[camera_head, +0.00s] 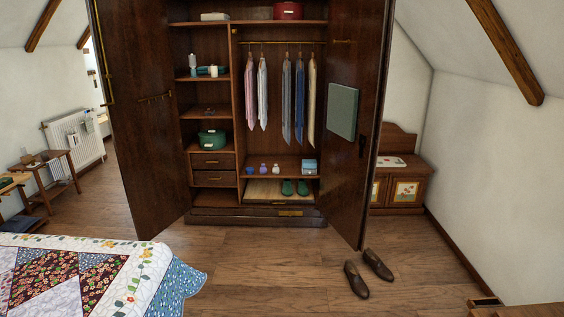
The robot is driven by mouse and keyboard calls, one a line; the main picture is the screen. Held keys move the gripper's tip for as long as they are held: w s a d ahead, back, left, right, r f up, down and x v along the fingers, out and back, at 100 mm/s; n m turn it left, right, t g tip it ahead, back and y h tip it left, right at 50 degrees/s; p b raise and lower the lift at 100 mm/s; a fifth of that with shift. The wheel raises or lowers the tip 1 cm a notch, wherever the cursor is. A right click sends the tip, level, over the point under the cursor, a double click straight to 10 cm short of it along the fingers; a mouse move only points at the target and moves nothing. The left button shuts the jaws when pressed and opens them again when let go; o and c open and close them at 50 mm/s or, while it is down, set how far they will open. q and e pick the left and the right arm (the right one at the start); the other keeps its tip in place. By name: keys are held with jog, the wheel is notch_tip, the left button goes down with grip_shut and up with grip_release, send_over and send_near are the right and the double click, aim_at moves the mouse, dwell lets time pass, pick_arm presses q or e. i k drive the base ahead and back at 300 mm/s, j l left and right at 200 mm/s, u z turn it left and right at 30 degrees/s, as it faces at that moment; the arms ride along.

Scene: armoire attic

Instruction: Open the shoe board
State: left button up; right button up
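A dark wooden armoire (262,219) stands across the room with its left door (138,130) and right door (352,170) swung open. At its bottom, a pale board (262,190) lies in the lower right compartment, with a pair of green shoes (288,187) on its right side. Below it, a low wooden front carries a small brass-coloured plate or pull (291,213). The board appears to sit within the armoire, not sticking out. Neither of my grippers is in view.
Brown shoes (366,272) lie on the floor in front of the right door. A quilted bed (90,275) fills the lower left. The floor (265,262) between bed and brown shoes is clear.

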aim_at(258, 190)
jog(key=i, duration=2.1)
